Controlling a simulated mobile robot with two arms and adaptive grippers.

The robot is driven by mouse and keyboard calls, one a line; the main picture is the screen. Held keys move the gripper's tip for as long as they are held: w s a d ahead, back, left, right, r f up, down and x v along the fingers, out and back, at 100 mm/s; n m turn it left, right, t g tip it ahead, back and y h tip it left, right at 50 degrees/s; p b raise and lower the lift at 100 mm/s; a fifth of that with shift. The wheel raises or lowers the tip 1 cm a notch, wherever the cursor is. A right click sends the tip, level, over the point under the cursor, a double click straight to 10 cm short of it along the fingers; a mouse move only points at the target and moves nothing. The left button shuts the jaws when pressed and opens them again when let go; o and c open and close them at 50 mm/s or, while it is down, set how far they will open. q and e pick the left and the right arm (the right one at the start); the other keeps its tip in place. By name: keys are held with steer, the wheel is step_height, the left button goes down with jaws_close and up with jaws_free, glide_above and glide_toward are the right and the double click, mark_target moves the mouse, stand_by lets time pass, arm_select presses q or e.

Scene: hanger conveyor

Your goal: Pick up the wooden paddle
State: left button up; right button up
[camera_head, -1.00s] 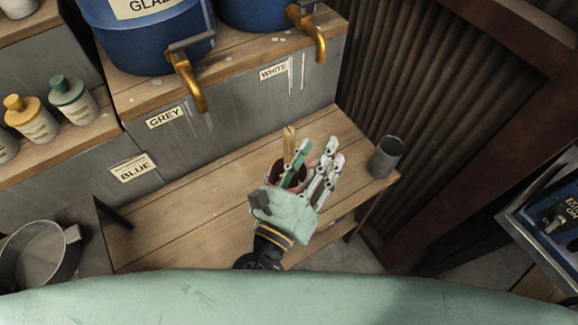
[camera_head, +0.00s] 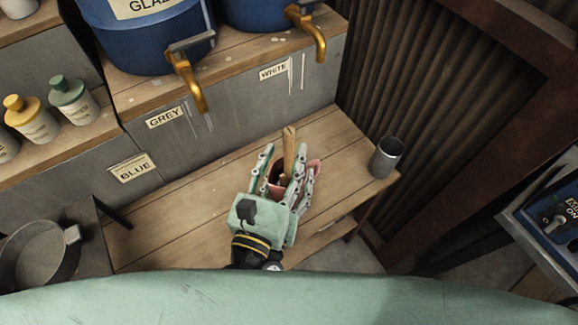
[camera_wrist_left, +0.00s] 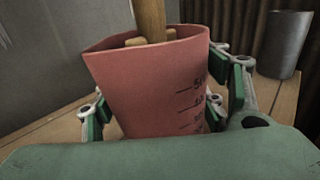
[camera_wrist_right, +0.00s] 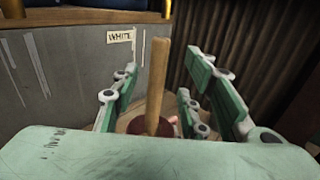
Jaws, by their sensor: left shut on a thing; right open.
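The wooden paddle (camera_head: 289,146) stands upright in a red measuring cup (camera_head: 314,171), its handle sticking out of the top. My right gripper (camera_head: 287,163) is open, with its fingers on either side of the handle. The right wrist view shows the handle (camera_wrist_right: 158,82) between the open fingers, with gaps on both sides. In the left wrist view, my left gripper (camera_wrist_left: 165,98) is shut on the cup (camera_wrist_left: 150,85), with fingers at both sides of its wall. The left gripper is mostly hidden in the head view. The paddle's lower end is hidden inside the cup.
The wooden bench (camera_head: 190,205) is clear to the left. A grey metal cup (camera_head: 387,156) stands at its right end. Blue barrels (camera_head: 150,45) with brass taps (camera_head: 187,85) stand above at the back. A metal pot (camera_head: 38,255) is at the lower left.

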mark_target(287, 147)
steer(key=x, duration=0.5)
steer(key=shift+w+a+f, duration=0.1)
steer(key=shift+f, duration=0.05)
steer(key=shift+c, duration=0.2)
jaws_close()
